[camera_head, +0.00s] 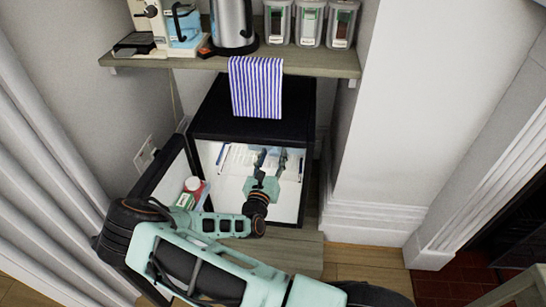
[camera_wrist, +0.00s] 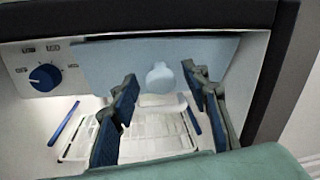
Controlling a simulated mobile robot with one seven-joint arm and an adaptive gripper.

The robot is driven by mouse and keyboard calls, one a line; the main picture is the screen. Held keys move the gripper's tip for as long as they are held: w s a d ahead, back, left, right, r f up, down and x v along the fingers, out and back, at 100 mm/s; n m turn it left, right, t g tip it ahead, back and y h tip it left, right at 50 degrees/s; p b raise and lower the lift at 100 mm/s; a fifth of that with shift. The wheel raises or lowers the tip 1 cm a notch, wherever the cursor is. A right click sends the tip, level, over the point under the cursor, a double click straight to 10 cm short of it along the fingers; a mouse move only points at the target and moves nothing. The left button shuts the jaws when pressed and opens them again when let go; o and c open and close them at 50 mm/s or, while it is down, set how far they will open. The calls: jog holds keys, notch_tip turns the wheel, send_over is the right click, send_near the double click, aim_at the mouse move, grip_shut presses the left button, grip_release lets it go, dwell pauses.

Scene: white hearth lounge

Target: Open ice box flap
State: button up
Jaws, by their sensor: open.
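The ice box flap (camera_wrist: 100,62) is a pale blue panel across the top of the fridge interior in the wrist view. A rounded light tab or notch (camera_wrist: 160,76) sits at its middle. My gripper (camera_wrist: 160,78) is open, with its dark fingers either side of the tab and nothing between them. I cannot tell whether the fingers touch the flap. In the head view my gripper (camera_head: 271,160) reaches into the open black mini fridge (camera_head: 240,130). The flap is hard to make out there.
The fridge door (camera_head: 160,180) stands open at the left, with small items (camera_head: 193,187) in its rack. A blue dial (camera_wrist: 45,77) is left of the flap. A white wire shelf (camera_wrist: 150,140) lies below.

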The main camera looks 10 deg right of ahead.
grip_shut()
